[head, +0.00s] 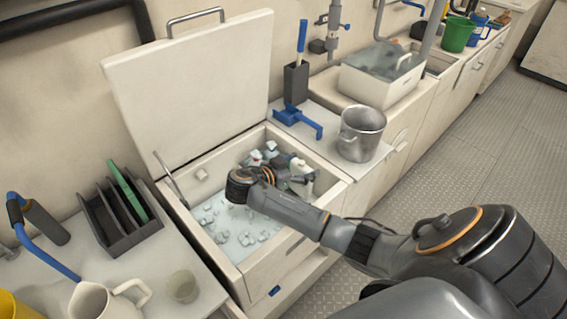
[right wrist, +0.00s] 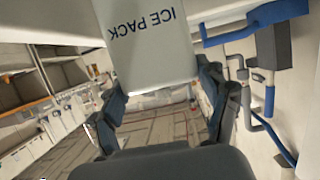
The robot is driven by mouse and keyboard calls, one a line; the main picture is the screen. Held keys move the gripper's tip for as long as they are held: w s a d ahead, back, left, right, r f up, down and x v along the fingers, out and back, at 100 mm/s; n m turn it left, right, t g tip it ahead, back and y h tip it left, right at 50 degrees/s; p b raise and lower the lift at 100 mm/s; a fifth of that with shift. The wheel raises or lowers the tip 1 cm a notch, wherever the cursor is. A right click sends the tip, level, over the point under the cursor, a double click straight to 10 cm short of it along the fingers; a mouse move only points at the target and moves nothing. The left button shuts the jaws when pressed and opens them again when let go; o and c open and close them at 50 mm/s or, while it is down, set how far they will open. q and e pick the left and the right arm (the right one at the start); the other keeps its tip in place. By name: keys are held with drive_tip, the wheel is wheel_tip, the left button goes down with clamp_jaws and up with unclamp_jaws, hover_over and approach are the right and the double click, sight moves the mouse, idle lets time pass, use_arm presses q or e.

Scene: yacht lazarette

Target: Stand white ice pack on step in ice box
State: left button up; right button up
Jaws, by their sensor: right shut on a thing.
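The white ice pack (right wrist: 150,45) is between the fingers of my right gripper (right wrist: 160,90) in the right wrist view. Its blue "ICE PACK" lettering reads upside down there. In the head view, my right gripper (head: 288,172) is shut on it inside the open ice box (head: 292,240). A white part of the pack (head: 301,166) shows beside the fingers, near the box's right end. Loose ice lies on the box floor toward the left and front. My wrist and gripper cover much of the box's inside, and I cannot make out the step or whether the pack touches it.
The raised lid (head: 195,85) leans behind the box. A dark rack (head: 122,222) and a white jug (head: 105,300) stand to the left.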

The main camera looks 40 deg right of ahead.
sight(297, 193)
wheel_tip(297, 193, down, 8)
drive_tip(key=shift+w+r+b, duration=0.1)
drive_tip(key=shift+r+b, duration=0.15)
drive_tip(key=shift+b, duration=0.1)
wheel_tip(297, 193, down, 4)
drive_tip(key=shift+f+b, duration=0.1)
drive_tip(key=shift+b, duration=0.2)
drive_tip(key=o, duration=1.8)
